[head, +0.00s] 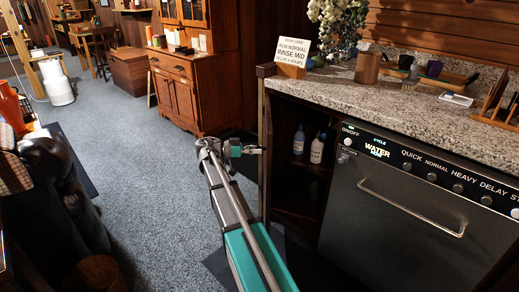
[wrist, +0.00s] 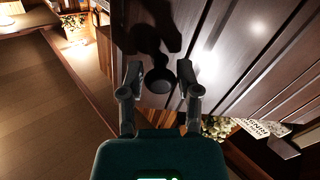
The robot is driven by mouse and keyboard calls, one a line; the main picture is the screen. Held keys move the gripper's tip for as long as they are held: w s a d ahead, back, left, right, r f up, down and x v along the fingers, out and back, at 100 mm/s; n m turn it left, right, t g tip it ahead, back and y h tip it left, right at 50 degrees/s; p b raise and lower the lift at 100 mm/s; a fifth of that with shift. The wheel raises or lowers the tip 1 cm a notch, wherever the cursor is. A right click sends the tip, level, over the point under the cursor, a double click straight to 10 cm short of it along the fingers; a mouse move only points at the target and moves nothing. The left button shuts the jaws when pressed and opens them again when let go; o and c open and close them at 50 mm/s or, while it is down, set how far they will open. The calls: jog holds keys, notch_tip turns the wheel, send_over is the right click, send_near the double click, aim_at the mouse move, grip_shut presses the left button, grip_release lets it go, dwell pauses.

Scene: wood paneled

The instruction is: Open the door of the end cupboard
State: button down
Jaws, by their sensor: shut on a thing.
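The end cupboard (head: 290,185) is at the left end of the counter, with its dark inside and shelves showing in the head view. Its door (head: 262,115) looks like a thin upright dark strip, seen nearly edge-on at the cupboard's left side. In the wrist view the dark grooved panel (wrist: 225,55) fills the upper right. A round dark knob (wrist: 158,80) stands between the fingers of my gripper (wrist: 160,75), which is shut on it. In the head view my gripper (head: 256,150) is left of the strip; its fingertips are hard to make out.
Two bottles (head: 317,148) stand inside the cupboard. A dishwasher (head: 410,205) adjoins it on the right, below the granite counter (head: 400,105). A sign (head: 293,52) stands on the counter's end. Open carpet (head: 130,150) lies left of my arm. A wooden cabinet (head: 180,92) stands behind.

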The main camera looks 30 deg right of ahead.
jog(key=shift+w+d+r, duration=0.1)
jog(key=shift+w+d, duration=0.05)
jog(key=shift+d, duration=0.05)
jog(key=c, duration=0.6)
grip_release()
jog(key=shift+o, duration=1.5)
